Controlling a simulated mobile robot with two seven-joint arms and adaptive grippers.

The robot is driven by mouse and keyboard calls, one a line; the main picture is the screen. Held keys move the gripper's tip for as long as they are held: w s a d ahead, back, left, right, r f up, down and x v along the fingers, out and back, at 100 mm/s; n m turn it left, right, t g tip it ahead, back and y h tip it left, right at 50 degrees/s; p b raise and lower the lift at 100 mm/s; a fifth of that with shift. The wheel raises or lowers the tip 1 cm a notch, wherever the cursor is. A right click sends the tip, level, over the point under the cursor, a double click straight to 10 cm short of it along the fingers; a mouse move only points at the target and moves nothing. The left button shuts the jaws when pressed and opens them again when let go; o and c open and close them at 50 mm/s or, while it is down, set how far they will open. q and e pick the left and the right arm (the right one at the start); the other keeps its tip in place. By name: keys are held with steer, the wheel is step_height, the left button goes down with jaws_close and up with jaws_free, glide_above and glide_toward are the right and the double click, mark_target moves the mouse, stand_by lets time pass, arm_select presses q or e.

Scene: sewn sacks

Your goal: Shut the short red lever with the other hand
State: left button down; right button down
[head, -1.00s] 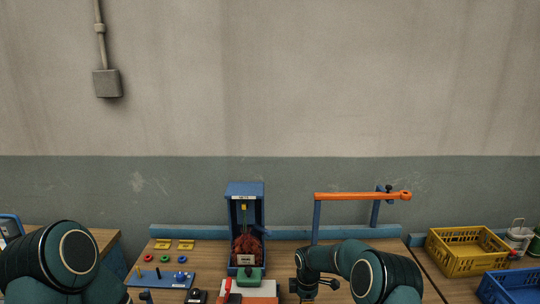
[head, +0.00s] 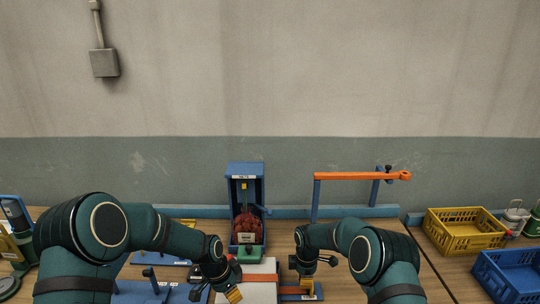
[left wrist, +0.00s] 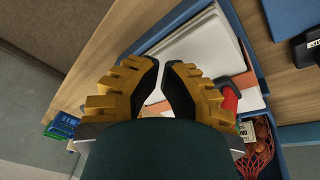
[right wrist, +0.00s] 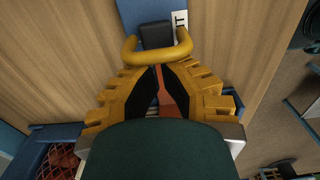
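The short red lever (head: 236,266) shows small beside a green block (head: 249,257) in the head view. In the left wrist view a red handle (left wrist: 229,98) lies just right of my left fingers. My left gripper (head: 232,294) is above the pale stack, its fingertips (left wrist: 161,64) nearly together with nothing seen between them. My right gripper (head: 306,286) is at the right end of an orange bar (head: 289,290). Its fingertips (right wrist: 157,68) nearly meet at a yellow loop (right wrist: 157,57). The orange bar shows between the fingers; I cannot tell whether they grip it.
A blue upright box (head: 245,170) with a dark red netted sack (head: 247,228) stands behind. An orange arm on blue posts (head: 350,176) is at the back right. Yellow (head: 466,231) and blue (head: 510,278) crates stand on the right.

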steer(key=shift+d, duration=0.15)
arm_select(q)
steer(key=w+a+r+m+y, duration=0.35)
steer(key=w+r+m, duration=0.55)
steer(key=r, duration=0.6)
steer(key=shift+n+g+h, duration=0.25)
steer(key=shift+n+g, duration=0.05)
steer(key=shift+n, duration=0.4)
steer(key=shift+w+a+f, duration=0.15)
steer(key=shift+f, duration=1.55)
steer(key=shift+w+a+f, duration=0.1)
steer(key=shift+f, duration=1.55)
steer(key=shift+w+a+f, duration=0.15)
steer(key=shift+f, duration=1.55)
steer(key=shift+d, duration=0.15)
steer(key=shift+d+f, duration=0.1)
steer(key=shift+d, duration=1.65)
